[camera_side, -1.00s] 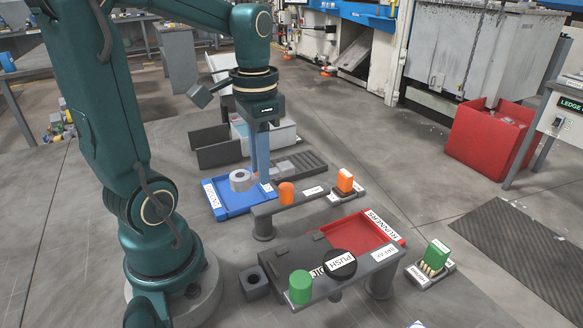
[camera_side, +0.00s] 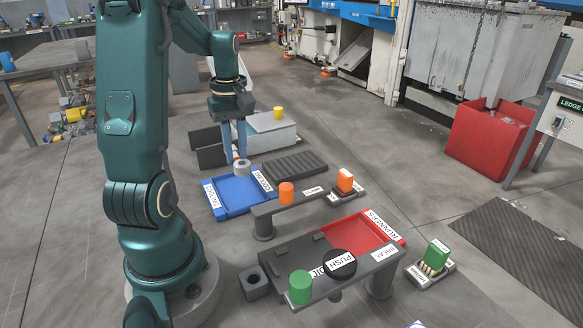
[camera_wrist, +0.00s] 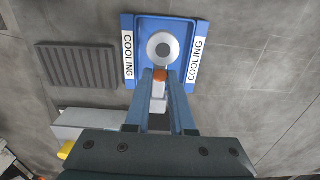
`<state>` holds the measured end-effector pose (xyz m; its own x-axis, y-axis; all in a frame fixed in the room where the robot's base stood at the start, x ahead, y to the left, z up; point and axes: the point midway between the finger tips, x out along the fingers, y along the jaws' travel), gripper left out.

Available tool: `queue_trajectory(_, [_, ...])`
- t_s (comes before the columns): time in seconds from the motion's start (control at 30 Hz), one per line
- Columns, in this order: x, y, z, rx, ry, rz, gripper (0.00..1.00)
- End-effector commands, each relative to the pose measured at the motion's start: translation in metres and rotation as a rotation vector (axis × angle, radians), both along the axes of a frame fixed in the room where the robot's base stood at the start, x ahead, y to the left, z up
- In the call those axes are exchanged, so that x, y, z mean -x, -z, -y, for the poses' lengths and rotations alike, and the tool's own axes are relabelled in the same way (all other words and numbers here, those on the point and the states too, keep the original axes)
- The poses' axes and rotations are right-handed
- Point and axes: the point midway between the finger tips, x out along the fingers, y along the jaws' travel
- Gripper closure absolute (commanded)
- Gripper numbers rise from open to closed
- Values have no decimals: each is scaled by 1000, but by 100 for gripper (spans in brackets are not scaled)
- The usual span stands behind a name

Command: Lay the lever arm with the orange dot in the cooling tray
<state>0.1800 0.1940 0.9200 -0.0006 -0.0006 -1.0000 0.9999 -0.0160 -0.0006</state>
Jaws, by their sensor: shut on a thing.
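My gripper (camera_side: 236,150) points down at the back edge of the blue cooling tray (camera_side: 232,200). It also shows in the wrist view (camera_wrist: 160,84), its two fingers shut on the lever arm (camera_wrist: 163,46). The lever arm has a round grey ring end that sticks out past the fingertips, and an orange mark sits between the fingertips. In the wrist view the ring lies over the tray (camera_wrist: 143,78). In the side view the ring (camera_side: 241,166) shows at the tray's back edge; I cannot tell its exact height. The tray looks empty.
A dark ribbed rack (camera_side: 293,168) lies right of the tray. A pale grey box with a yellow knob (camera_side: 278,113) stands behind.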

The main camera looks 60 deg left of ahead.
Motion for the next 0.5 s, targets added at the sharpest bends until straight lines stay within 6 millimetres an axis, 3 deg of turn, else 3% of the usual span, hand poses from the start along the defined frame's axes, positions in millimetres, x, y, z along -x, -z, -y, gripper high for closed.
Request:
queue_trajectory(0.27, [5,13,-3,0,-19,0,100])
queue_trajectory(0.5, [5,35,-2,3,-17,-1,100])
